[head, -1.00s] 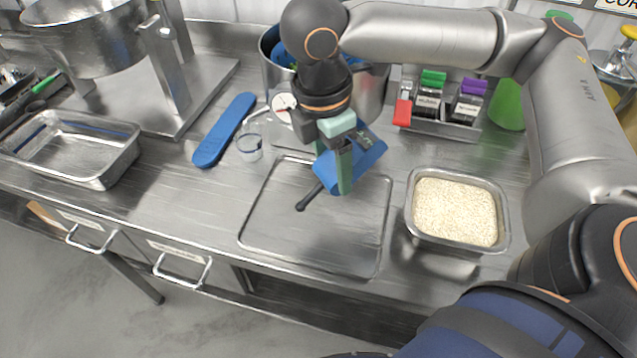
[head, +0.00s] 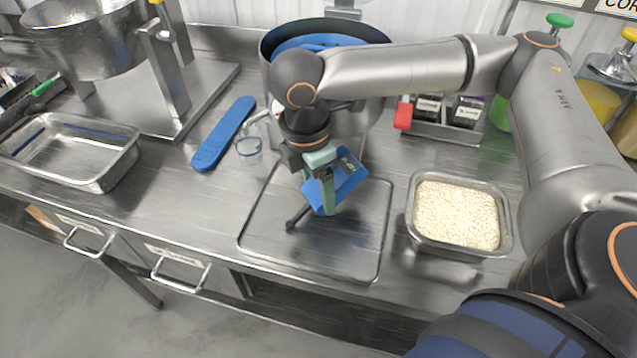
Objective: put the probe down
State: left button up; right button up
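The probe (head: 349,187) has a flat blue body with a thin black rod that ends in a small dark knob at lower left. My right gripper (head: 328,200), with green fingers, is shut on the probe above the shallow metal tray (head: 352,262). The blue body is tilted and partly hidden behind the fingers. I cannot tell whether the rod's knob touches the tray. My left gripper is not in view.
A metal pan of rice (head: 456,212) stands right of the tray. A blue long-shaped object (head: 224,133) and a clear cup (head: 249,148) lie to its left. An empty metal pan (head: 75,150) is at far left. A large pot (head: 375,110) stands behind.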

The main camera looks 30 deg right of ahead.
jog(key=o, duration=0.4)
jog(key=shift+r, duration=0.1)
